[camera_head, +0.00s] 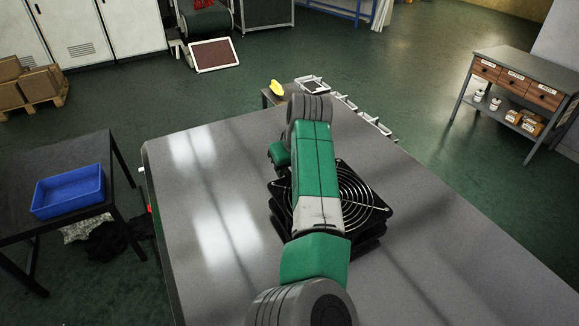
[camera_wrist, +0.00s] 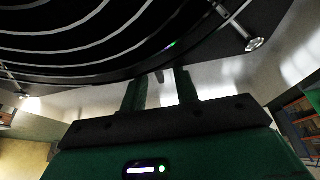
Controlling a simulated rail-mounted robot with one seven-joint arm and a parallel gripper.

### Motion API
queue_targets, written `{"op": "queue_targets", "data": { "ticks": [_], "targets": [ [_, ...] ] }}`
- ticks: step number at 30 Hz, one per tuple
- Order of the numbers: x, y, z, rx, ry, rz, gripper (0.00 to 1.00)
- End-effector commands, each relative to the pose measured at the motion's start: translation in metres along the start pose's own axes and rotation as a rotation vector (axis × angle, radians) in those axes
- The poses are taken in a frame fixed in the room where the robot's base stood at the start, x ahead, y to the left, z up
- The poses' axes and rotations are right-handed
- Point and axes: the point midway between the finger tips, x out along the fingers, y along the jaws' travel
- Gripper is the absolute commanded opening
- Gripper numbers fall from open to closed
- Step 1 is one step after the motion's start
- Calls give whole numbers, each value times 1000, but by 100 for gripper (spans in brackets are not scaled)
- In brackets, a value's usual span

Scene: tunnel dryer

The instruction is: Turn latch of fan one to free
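A black fan (camera_head: 365,195) with a silver ring guard sits on the grey metal surface (camera_head: 220,235), partly covered by my arm. Its dark frame and pale guard rings (camera_wrist: 95,38) fill the top of the wrist view, close to my gripper. My gripper (camera_wrist: 161,85) has its two green fingers apart. A small dark piece (camera_wrist: 160,76) shows between the fingertips, against the fan's edge; I cannot tell whether it is the latch or whether the fingers touch it. In the head view my arm hides the fingers, and no latch can be made out.
The grey top around the fan is clear. A dark table with a blue tray (camera_head: 68,191) stands at the left. A small stand with a yellow item (camera_head: 277,88) is beyond the far edge. A drawer bench (camera_head: 515,82) stands at the far right.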

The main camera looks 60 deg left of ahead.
Motion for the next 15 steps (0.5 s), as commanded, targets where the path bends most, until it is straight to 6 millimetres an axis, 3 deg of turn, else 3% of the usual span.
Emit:
{"op": "queue_targets", "data": {
  "ticks": [4, 9, 15],
  "targets": [
    [0, 0, 0, 0, 0, 0, 30],
    [0, 0, 0, 1, 0, 0, 0],
    [-1, 0, 0, 3, 1, 1, 0]
  ]
}}
